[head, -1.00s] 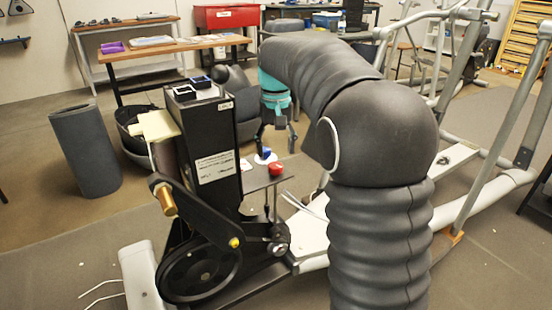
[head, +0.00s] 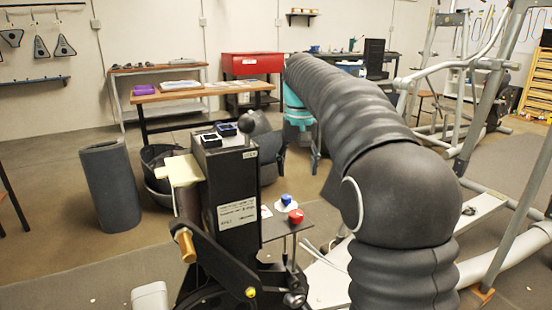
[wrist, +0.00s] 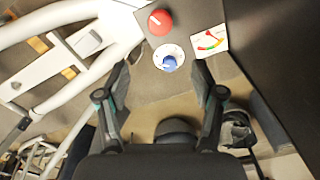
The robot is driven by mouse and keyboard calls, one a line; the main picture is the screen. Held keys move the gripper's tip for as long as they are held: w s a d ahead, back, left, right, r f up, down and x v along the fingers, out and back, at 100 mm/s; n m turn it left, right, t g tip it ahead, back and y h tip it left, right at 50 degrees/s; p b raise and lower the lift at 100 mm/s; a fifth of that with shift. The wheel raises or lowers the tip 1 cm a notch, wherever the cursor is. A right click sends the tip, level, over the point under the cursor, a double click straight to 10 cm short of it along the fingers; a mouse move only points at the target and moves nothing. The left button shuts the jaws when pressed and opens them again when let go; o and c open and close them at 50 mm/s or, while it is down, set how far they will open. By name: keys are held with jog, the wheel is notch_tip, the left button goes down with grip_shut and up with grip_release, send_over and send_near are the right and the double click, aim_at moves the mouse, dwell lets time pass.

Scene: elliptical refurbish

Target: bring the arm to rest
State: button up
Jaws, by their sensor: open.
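My arm (head: 350,105) is bent at the elbow and reaches away from me over the machine. My gripper shows partly in the head view behind the arm, with a teal band (head: 297,112) at its wrist. In the wrist view my gripper (wrist: 160,72) is open, with nothing between its fingers. A blue knob (head: 286,200) on a white dial and a red knob (head: 296,216) sit on a small grey plate. In the wrist view the blue knob (wrist: 169,63) lies beyond the fingertips, apart from them, with the red knob (wrist: 159,21) above it.
A black machine column (head: 230,190) stands left of the arm. A grey cylinder (head: 110,185) stands on the floor further left. Pale machine rails (head: 480,225) flank the arm on the right. A wooden bench (head: 180,95) and a red cabinet (head: 252,65) are behind.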

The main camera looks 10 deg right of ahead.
send_over(298, 216)
jog(key=w, duration=0.2)
jog(key=f, duration=0.5)
jog(key=shift+w+f, duration=0.2)
jog(key=s+f, duration=0.2)
jog(key=s, duration=0.1)
jog(key=shift+t, duration=0.4)
jog(key=s+f+t, duration=0.2)
jog(key=s, duration=1.2)
jog(key=s+f+t, duration=0.2)
jog(key=s+f, duration=0.1)
jog(key=s, duration=1.1)
jog(key=shift+s+n, duration=0.3)
jog(key=shift+n, duration=0.1)
jog(key=shift+f, duration=0.1)
jog(key=shift+c, duration=0.3)
